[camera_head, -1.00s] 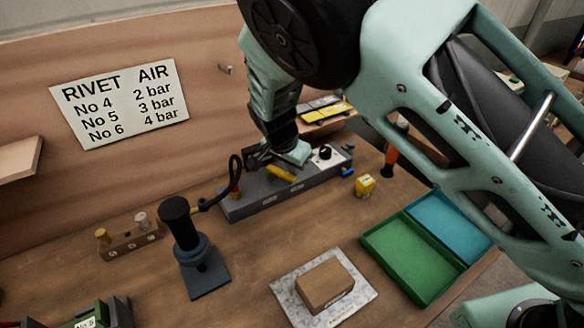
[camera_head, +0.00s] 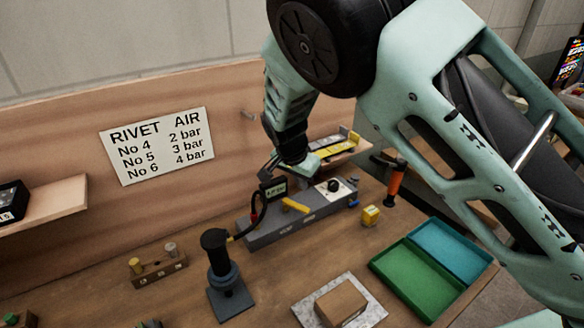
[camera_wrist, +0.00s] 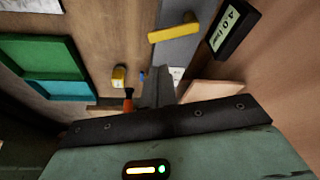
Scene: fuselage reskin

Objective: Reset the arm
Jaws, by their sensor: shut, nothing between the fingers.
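My arm reaches in from the right in the head view, and my gripper (camera_head: 268,170) is above the back of the grey control box (camera_head: 285,232). In the wrist view my gripper (camera_wrist: 158,82) shows its fingers together, with nothing between them. The yellow lever (camera_head: 295,206) on the box also shows in the wrist view (camera_wrist: 174,28), apart from my fingers. A small dark display (camera_head: 273,189) stands at the box, close below my gripper; it shows in the wrist view (camera_wrist: 232,28) with a lit reading.
A black-topped tool on a stand (camera_head: 222,265) is left of the box, its hose running to it. A shelf (camera_head: 45,205) juts out at left.

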